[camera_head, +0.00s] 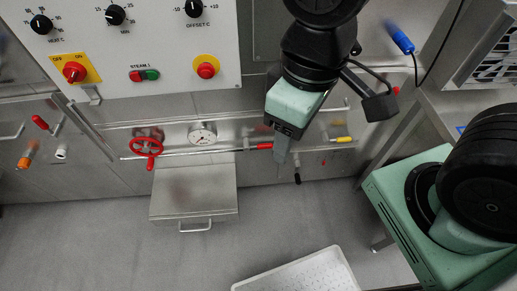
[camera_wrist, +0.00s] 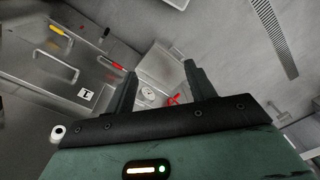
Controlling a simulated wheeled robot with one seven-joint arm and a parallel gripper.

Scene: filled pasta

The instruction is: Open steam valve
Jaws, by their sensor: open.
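A red handwheel (camera_head: 147,145) sits at the left end of a horizontal pipe in front of the steel cabinets. In the wrist view the red handwheel (camera_wrist: 173,100) shows between the fingers, some distance off. A round white gauge (camera_head: 202,134) is on the pipe to its right, and a red-tipped lever (camera_head: 265,146) is further right. No label names the valve legibly. My gripper (camera_head: 283,158) points down, right of the handwheel and close to the red-tipped lever in the picture. Its two fingers (camera_wrist: 160,72) are apart with nothing between them.
A control panel (camera_head: 150,55) with knobs and buttons is above. A steel box (camera_head: 193,195) with a handle juts out below the pipe. A yellow handle (camera_head: 342,139) is right of my gripper. A white perforated tray (camera_head: 298,275) is low in front. The floor at left is clear.

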